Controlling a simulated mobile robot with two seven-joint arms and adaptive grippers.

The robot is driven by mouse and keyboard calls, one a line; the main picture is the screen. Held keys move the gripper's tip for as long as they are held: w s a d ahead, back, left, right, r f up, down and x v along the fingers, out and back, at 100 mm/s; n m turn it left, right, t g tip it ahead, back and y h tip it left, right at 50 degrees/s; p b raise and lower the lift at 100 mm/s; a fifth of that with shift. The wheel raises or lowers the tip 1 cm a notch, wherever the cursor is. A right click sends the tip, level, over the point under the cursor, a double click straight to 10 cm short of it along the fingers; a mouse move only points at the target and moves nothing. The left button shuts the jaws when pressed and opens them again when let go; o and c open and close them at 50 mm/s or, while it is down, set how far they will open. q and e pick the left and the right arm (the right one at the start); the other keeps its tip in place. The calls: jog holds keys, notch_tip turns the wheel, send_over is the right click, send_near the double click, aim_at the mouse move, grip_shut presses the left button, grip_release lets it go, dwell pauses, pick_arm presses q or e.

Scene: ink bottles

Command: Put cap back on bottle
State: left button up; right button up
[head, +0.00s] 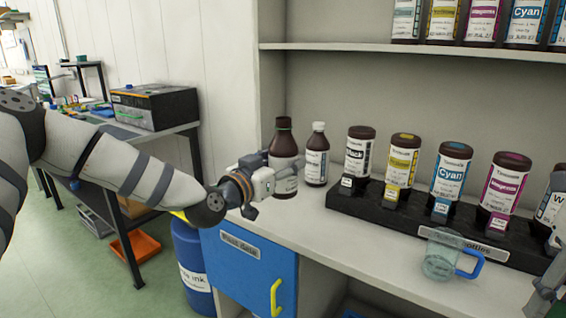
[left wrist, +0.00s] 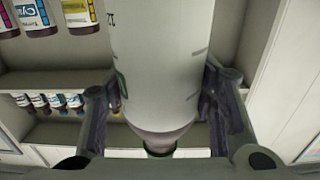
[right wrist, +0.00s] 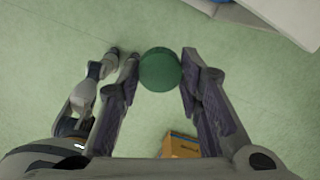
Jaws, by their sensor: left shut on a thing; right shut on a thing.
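A brown bottle with a white label (head: 283,146) stands upright at the left end of the counter, with a green ring at its neck. My left gripper (head: 266,184) is shut on its body. In the left wrist view the bottle's pale label (left wrist: 160,60) fills the space between the fingers, and its neck points to the bottom of the picture. My right gripper (right wrist: 160,62) is shut on a round green cap (right wrist: 160,72), held at the fingertips above the floor and apart from the bottle. The right gripper's fingers and the cap are not clear in the head view.
A smaller white-capped bottle (head: 317,158) stands just right of the held one. A black rack (head: 345,203) holds several inverted ink bottles. A clear mug with a blue handle (head: 440,262) stands at the front. A shelf (head: 350,47) hangs above. The front-left counter is clear.

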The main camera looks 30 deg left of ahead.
aim_at(288, 198)
pick_arm(q)
jog(key=o, duration=0.5)
jog(key=c, duration=0.9)
